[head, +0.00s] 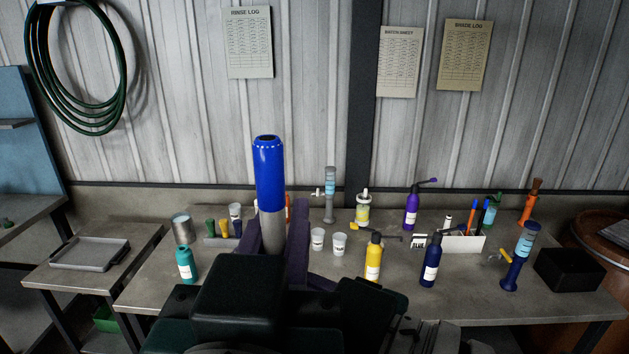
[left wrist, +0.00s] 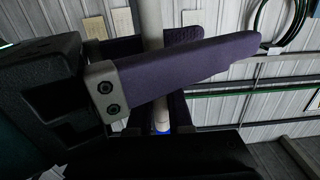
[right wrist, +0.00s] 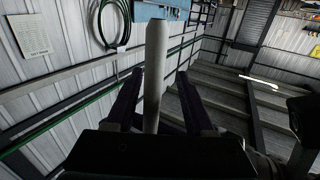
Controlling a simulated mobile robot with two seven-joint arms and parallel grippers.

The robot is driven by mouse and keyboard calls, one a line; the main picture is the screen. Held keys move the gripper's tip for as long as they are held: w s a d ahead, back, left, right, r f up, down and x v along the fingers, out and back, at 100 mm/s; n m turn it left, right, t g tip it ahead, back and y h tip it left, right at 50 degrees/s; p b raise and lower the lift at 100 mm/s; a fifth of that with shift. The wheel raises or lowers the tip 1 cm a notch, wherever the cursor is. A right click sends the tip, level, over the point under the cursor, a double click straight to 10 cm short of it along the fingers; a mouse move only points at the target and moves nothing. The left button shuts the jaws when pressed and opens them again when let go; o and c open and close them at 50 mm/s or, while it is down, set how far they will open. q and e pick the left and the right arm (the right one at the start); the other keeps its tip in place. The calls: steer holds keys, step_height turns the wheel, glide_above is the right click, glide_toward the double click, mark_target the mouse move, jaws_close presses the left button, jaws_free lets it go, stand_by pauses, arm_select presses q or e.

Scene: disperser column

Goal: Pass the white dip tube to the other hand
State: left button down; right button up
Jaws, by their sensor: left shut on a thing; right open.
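The white dip tube (head: 271,228) looks pale grey and stands upright at the middle of the head view, with a blue upper part. My left gripper (head: 275,215) is shut on it, its purple fingers on either side. In the left wrist view the tube (left wrist: 152,22) runs behind a large purple finger, with a blue part lower down; the grip itself is partly hidden. In the right wrist view the tube (right wrist: 155,60) stands between the fingers of my right gripper (right wrist: 156,80), which is open with gaps on both sides.
The workbench behind holds a teal bottle (head: 185,265), a yellow bottle (head: 373,260), a navy bottle (head: 432,262), white cups (head: 338,244), a black box (head: 567,270) and a pen holder (head: 463,243). A grey tray (head: 89,261) lies on a side table.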

steer(key=c, duration=0.7)
steer(key=shift+s, duration=0.15)
jaws_close()
arm_select(q)
steer(key=c, duration=0.8)
jaws_free()
steer(key=shift+o, duration=0.2)
steer(key=shift+d, duration=0.1)
